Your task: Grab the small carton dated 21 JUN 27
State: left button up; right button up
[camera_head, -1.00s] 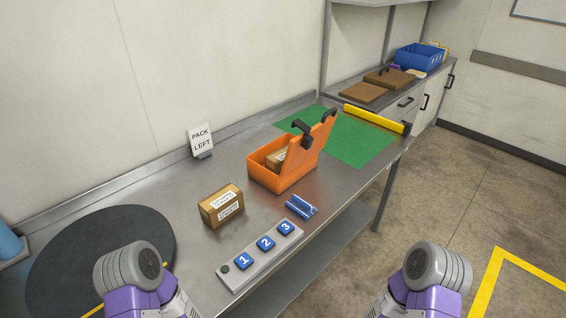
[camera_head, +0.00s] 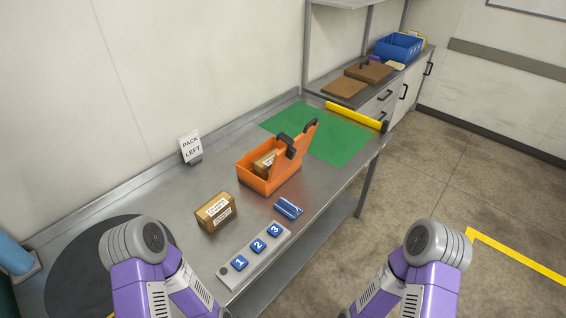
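A small brown carton (camera_head: 216,212) with white labels sits on the steel table, in front of an orange bin. Another brown carton (camera_head: 265,162) stands inside the orange bin (camera_head: 254,181), partly hidden by its walls. The print on both cartons is too small to read, so I cannot tell which one is dated 21 JUN 27. My two purple and grey arms show at the bottom left and bottom right, but neither gripper is in view.
A blue clip-like object (camera_head: 288,208) and a grey strip with blue buttons 1, 2, 3 (camera_head: 253,255) lie near the table's front edge. A PACK LEFT sign (camera_head: 191,147) stands at the back. A dark round mat (camera_head: 72,262) is at left, a green mat (camera_head: 335,140) at right.

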aim_at(262, 167)
jog(key=z, duration=1.65)
jog(key=i, duration=1.75)
jog(key=u, duration=3.75)
jog(key=i, duration=0.55)
